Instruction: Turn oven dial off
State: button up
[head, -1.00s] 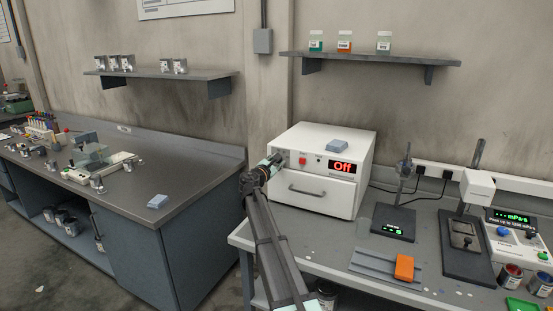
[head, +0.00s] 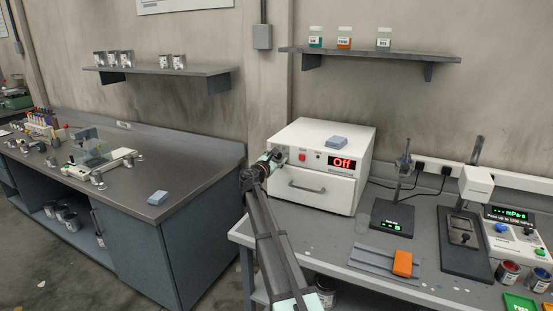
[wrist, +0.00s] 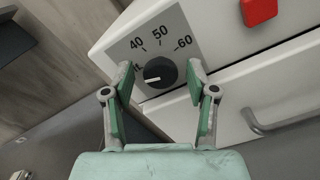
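The white oven (head: 322,160) stands on the right bench, and its display reads "Off" in red. In the wrist view the black round oven dial (wrist: 160,72) sits on the front panel, with scale marks such as 40, 50 and 60 around it. The dial's white pointer line points to the lower left. My gripper (wrist: 160,78) is open, with one green-padded finger on each side of the dial and a gap visible on both sides. In the head view my gripper (head: 277,156) is at the oven's upper left front and hides the dial.
A red switch (wrist: 258,10) is to the right of the dial, and the drawer handle (head: 306,187) is below. A blue-grey block (head: 337,141) lies on the oven. A small stand with a green display (head: 393,226) stands to the right.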

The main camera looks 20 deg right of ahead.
jog(key=v, duration=1.2)
dwell(0.5)
